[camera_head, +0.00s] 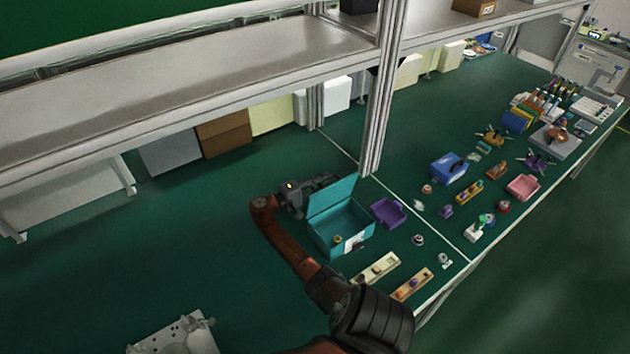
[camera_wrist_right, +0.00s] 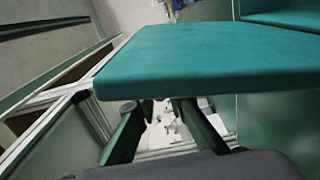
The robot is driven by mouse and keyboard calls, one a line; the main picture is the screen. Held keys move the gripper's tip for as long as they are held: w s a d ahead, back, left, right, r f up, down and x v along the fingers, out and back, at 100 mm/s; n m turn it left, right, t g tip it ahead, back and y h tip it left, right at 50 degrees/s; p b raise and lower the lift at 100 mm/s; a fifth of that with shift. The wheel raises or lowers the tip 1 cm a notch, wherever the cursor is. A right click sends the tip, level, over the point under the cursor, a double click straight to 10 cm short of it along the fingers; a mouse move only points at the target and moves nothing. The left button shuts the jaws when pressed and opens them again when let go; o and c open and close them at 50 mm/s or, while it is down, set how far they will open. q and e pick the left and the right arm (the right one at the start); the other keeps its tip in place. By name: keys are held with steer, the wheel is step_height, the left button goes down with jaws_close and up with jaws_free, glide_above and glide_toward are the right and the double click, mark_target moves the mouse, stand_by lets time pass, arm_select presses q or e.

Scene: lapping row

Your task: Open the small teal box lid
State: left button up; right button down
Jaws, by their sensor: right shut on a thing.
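The small teal box (camera_head: 326,238) stands on the green bench with its lid (camera_head: 331,199) raised at its back left side. The box mouth is open and some small items show inside. My right gripper (camera_head: 318,186) is behind the lid at its upper edge, partly hidden by it. In the right wrist view the lid (camera_wrist_right: 210,58) fills the middle, and the gripper fingers (camera_wrist_right: 158,120) meet its near edge. The right gripper is shut on the lid. My left gripper is not in view.
A purple tray (camera_head: 389,213) sits right of the box. Two small holders (camera_head: 377,269) with parts lie in front. A metal post (camera_head: 380,100) and shelf (camera_head: 190,75) stand behind and above.

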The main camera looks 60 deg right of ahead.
steer(key=shift+d, duration=0.1)
steer(key=c, duration=2)
jaws_free()
steer(key=shift+o, duration=0.2)
steer(key=v, duration=1.2)
steer(key=shift+w, duration=0.2)
